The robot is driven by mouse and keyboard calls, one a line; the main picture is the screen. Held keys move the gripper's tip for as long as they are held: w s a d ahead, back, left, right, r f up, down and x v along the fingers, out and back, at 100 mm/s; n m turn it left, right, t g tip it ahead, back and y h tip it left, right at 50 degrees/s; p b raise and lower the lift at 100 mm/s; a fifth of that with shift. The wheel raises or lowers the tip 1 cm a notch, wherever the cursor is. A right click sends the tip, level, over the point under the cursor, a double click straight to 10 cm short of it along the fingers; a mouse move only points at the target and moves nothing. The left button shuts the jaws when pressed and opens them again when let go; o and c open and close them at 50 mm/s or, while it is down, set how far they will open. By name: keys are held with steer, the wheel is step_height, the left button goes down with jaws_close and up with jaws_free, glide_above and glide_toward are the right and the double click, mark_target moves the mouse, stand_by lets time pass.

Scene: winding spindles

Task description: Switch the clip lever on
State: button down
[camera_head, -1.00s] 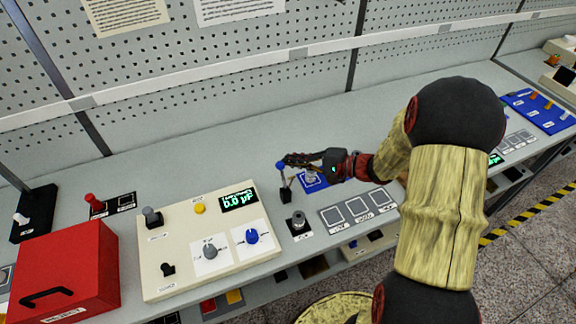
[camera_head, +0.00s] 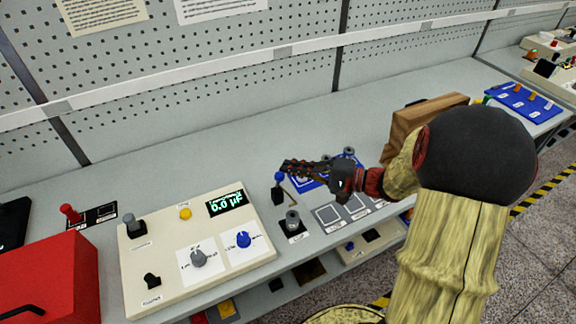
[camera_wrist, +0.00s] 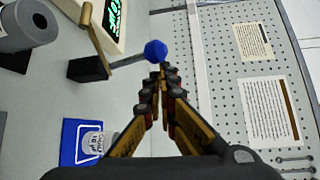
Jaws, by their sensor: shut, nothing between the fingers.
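A lever with a blue ball knob (camera_head: 279,176) stands on a small black base (camera_head: 278,197) on the bench. Its label is not readable here. In the wrist view the blue ball (camera_wrist: 155,51) ends a grey shaft from the black block (camera_wrist: 88,68), with a tan strip (camera_wrist: 97,28) beside the block. My gripper (camera_head: 285,166) is shut and empty, its fingertips right at the ball. In the wrist view the gripper (camera_wrist: 158,78) points at the ball; I cannot tell whether they touch.
A cream panel (camera_head: 150,275) with knobs and a green display stands left of the lever. A grey cylinder on a black base (camera_head: 292,222) stands in front. A blue mat (camera_head: 305,185) lies behind my gripper. A brown box (camera_head: 420,118) stands right. The bench behind is clear.

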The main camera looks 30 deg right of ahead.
steer(key=shift+s+f+b, duration=0.2)
steer(key=shift+s, duration=0.3)
steer(key=shift+s+f+b, duration=0.15)
steer(key=shift+s, duration=0.5)
steer(key=s+d+f+p, duration=0.2)
steer(key=d, duration=0.6)
steer(key=shift+s+d+f, duration=0.3)
steer(key=shift+s+d, duration=0.05)
steer(key=shift+d, duration=0.1)
stand_by(0.4)
